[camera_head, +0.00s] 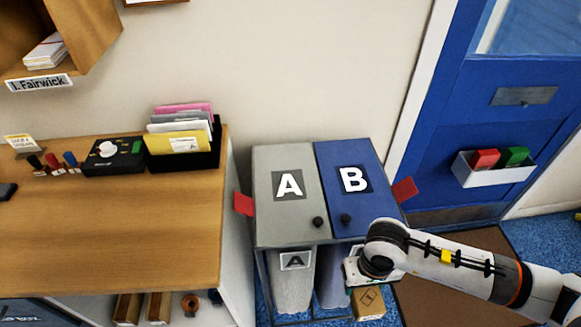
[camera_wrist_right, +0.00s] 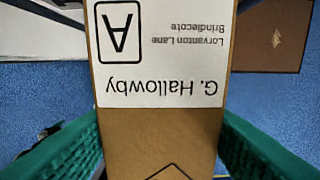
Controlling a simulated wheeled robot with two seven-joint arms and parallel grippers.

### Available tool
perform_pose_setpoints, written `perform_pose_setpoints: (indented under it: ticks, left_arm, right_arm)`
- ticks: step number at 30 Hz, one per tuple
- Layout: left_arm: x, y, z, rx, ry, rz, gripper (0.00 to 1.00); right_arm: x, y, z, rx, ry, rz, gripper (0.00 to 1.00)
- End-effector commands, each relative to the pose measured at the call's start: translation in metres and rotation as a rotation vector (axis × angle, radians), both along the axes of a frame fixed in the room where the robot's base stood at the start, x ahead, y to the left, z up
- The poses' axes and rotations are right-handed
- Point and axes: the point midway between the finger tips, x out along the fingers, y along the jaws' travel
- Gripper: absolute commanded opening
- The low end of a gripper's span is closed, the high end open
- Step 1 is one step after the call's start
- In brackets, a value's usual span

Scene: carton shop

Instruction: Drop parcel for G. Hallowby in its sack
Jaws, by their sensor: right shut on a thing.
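The parcel (camera_wrist_right: 160,120) is a brown carton. Its white label reads G. Hallowby, Lorvanton Lane, Brindlecote, with a boxed A, upside down in the right wrist view. My right gripper (camera_head: 362,282) is shut on it with green fingers at both sides. In the head view the parcel (camera_head: 369,303) hangs below the gripper, at the front right of the sack stand. The pale sack marked A (camera_head: 293,288) hangs under a grey lid marked A (camera_head: 274,203). A second sack (camera_head: 331,284) hangs under the blue lid marked B (camera_head: 352,205), partly hidden by my arm. Both lids look closed. My left gripper is out of view.
Each lid has a dark knob near its front edge, and red tabs (camera_head: 243,204) stick out at the stand's sides. A wooden desk (camera_head: 110,235) stands left of it. A blue door (camera_head: 475,130) and brown mat (camera_head: 430,298) are on the right.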

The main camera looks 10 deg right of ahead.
Motion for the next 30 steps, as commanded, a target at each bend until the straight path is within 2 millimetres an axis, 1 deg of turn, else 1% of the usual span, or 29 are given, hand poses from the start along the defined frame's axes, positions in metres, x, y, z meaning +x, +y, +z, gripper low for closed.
perform_pose_setpoints:
  ticks: [7, 16, 19, 20, 23, 26, 30]
  left_arm:
    - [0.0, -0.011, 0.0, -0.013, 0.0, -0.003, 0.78]
    - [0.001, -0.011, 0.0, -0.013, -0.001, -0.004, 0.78]
    - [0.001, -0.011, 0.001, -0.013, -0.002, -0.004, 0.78]
    - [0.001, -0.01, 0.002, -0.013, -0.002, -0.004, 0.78]
    - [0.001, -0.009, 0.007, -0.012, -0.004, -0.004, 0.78]
    - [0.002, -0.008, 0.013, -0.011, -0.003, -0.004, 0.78]
    - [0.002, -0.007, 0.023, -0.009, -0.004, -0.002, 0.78]
  right_arm:
    - [0.0, 0.0, 0.0, 0.0, 0.0, 0.0, 0.25]
    - [0.0, 0.0, 0.001, 0.0, 0.0, 0.0, 0.25]
    - [0.005, 0.001, 0.004, 0.001, -0.002, -0.001, 0.25]
    - [0.008, 0.002, 0.006, 0.001, -0.003, -0.002, 0.25]
    - [0.028, 0.008, 0.018, 0.003, -0.004, -0.008, 0.25]
    - [0.055, 0.017, 0.037, 0.006, -0.001, -0.013, 0.25]
    - [0.097, 0.034, 0.07, 0.008, 0.004, -0.015, 0.25]
